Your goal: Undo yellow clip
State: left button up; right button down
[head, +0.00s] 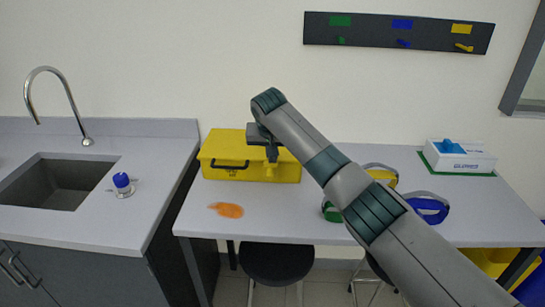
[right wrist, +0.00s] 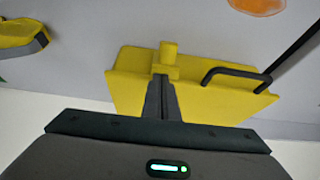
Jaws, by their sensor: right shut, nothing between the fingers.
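A yellow box (head: 222,150) with a black handle stands on the table. A small yellow clip (head: 268,174) sticks out at its front, right of the handle; it also shows in the right wrist view (right wrist: 169,50). My right gripper (head: 272,157) is at the front of the box, just above the clip in the head view. In the right wrist view its fingers (right wrist: 161,80) are together and empty, their tips at the clip. I cannot tell whether they touch it. My left gripper is not in view.
Yellow goggles (head: 382,171), blue goggles (head: 428,208) and a white box (head: 458,158) are to the right. A wall board (head: 372,32) hangs behind. A stool (head: 275,262) stands below the table edge.

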aim_at(272, 177)
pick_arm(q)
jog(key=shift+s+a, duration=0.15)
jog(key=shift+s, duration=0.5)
pick_arm(e)
jog(key=shift+s+f+t, duration=0.3)
jog(key=shift+s+t, duration=0.45)
jog(key=shift+t, duration=0.05)
jog(key=shift+s+f+t, duration=0.25)
jog(key=shift+s+t, duration=0.15)
jog(key=shift+t, duration=0.1)
jog(key=shift+s+f, duration=0.2)
jog(key=shift+s, duration=0.05)
jog(key=s+f+t+b, duration=0.1)
jog(key=t, duration=0.1)
jog(key=s+f+t+b, duration=0.1)
jog(key=t, duration=0.1)
jog(key=shift+s, duration=0.4)
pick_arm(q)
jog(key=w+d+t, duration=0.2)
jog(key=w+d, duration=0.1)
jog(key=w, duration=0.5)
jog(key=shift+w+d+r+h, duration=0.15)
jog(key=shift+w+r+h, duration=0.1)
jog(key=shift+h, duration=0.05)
pick_arm(e)
jog(key=shift+s+f, duration=0.1)
jog(key=shift+s, duration=0.1)
